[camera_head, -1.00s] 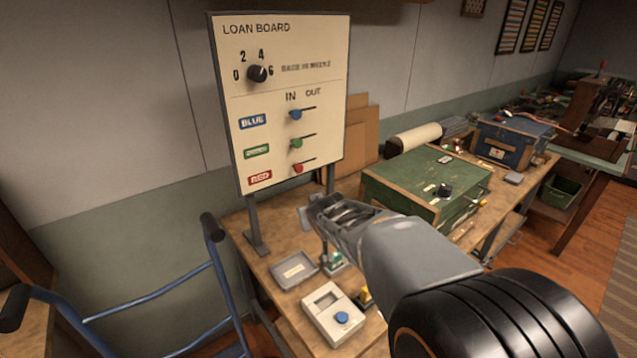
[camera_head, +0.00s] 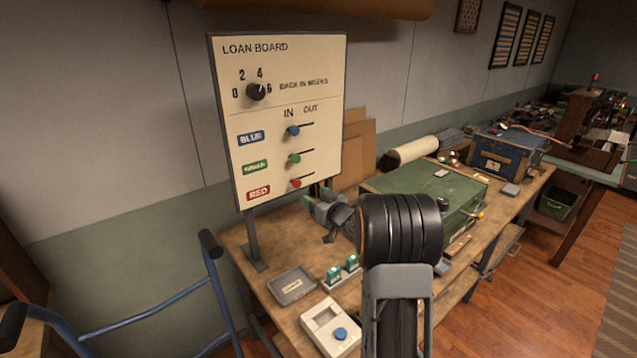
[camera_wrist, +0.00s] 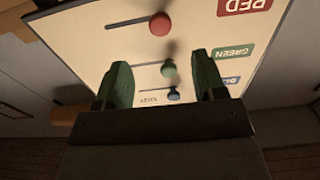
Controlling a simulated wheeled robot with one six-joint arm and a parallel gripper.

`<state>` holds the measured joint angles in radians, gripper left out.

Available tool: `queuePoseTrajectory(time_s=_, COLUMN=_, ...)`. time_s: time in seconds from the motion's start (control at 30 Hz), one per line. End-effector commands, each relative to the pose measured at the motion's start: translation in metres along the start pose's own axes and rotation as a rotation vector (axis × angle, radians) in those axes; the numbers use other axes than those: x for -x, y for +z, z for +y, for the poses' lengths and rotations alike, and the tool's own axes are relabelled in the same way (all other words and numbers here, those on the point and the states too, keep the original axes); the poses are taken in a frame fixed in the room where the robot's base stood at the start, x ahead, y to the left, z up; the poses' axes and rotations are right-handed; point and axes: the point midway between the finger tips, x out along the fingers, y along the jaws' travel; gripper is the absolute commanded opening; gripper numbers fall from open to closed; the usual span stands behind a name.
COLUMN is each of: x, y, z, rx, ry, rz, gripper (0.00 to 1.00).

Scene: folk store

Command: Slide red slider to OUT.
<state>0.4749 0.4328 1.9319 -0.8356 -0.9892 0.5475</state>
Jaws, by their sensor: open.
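The red slider (camera_head: 296,183) is a small red knob on the bottom row of the upright loan board (camera_head: 290,60). It sits at the left, IN end of its slot, and the slot runs on to its right under OUT. In the wrist view the board appears upside down, with the red slider (camera_wrist: 160,24) at the top. My gripper (camera_wrist: 160,60) is open and empty below the board's lower right edge in the head view (camera_head: 333,218). Its two green fingers are spread apart, and the red slider is beyond their tips, not between them.
Above the red slider are the green slider (camera_head: 294,158) and blue slider (camera_head: 292,131), both at the IN side. A green case (camera_head: 420,185) stands right of the board. A grey tray (camera_head: 291,285) and a box with a blue button (camera_head: 328,325) lie in front.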

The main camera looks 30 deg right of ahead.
Motion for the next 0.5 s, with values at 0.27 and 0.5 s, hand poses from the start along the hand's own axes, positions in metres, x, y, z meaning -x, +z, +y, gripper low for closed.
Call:
queuePoseTrajectory(time_s=0.27, x=-0.035, y=-0.001, z=-0.001, rx=0.000, ry=-0.002, rz=-0.001, gripper=0.64)
queuePoseTrajectory(time_s=0.5, x=-0.063, y=-0.001, z=-0.001, rx=0.001, ry=-0.001, rz=-0.002, gripper=0.64)
